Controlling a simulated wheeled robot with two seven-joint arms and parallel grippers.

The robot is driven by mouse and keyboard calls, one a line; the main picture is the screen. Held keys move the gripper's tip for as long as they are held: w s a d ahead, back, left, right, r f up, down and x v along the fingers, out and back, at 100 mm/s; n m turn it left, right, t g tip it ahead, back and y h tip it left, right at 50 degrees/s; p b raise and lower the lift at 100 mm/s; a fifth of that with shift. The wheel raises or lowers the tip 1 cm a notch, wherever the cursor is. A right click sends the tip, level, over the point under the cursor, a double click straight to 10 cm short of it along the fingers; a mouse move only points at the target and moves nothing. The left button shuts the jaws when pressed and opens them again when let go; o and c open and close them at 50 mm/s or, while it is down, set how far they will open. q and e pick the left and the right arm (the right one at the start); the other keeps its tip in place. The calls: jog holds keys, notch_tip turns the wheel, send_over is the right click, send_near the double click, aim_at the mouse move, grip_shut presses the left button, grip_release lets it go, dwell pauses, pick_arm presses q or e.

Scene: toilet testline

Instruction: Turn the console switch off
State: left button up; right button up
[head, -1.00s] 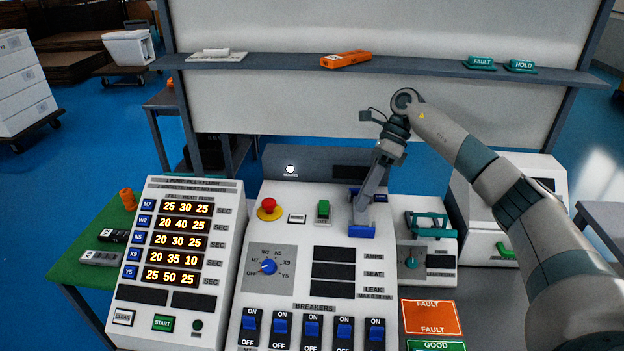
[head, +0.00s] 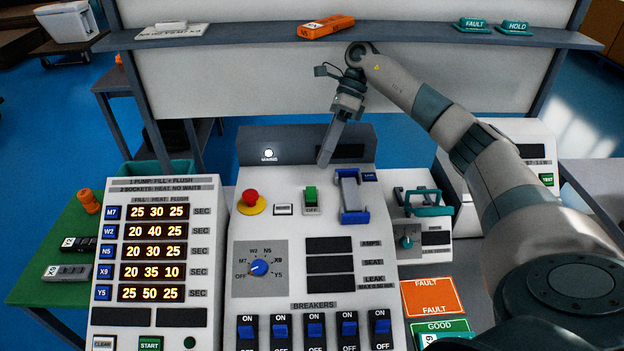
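The white sloped console (head: 290,228) stands in the middle of the head view. Its blue rotary knob (head: 259,268) sits on a grey dial marked OFF, M7, W2, N5, X9 and Y5; its pale pointer mark faces left and slightly down, close to OFF. A green rocker switch (head: 311,196) is higher up, right of the red stop button (head: 250,198). My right gripper (head: 323,160) points down above the console's top edge, behind the green switch and apart from the knob. Its fingers overlap as one narrow bar, so their opening is unclear. My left gripper is out of view.
A grey part with blue ends (head: 350,197) is on the console right of the green switch. Several blue breakers (head: 314,329) line the console's front. A timer panel (head: 157,240) stands left; a teal-handled unit (head: 420,225) stands right. A shelf (head: 240,36) crosses behind.

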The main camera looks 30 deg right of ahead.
aim_at(311, 192)
jog(key=p+x, duration=0.3)
jog(key=x, duration=0.3)
jog(key=shift+a+f, duration=0.15)
jog(key=shift+s+a+f+p, duration=0.15)
jog(key=shift+a+f+p, duration=0.15)
jog(key=shift+f+p, duration=0.15)
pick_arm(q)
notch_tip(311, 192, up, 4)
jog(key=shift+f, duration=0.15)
pick_arm(e)
grip_shut()
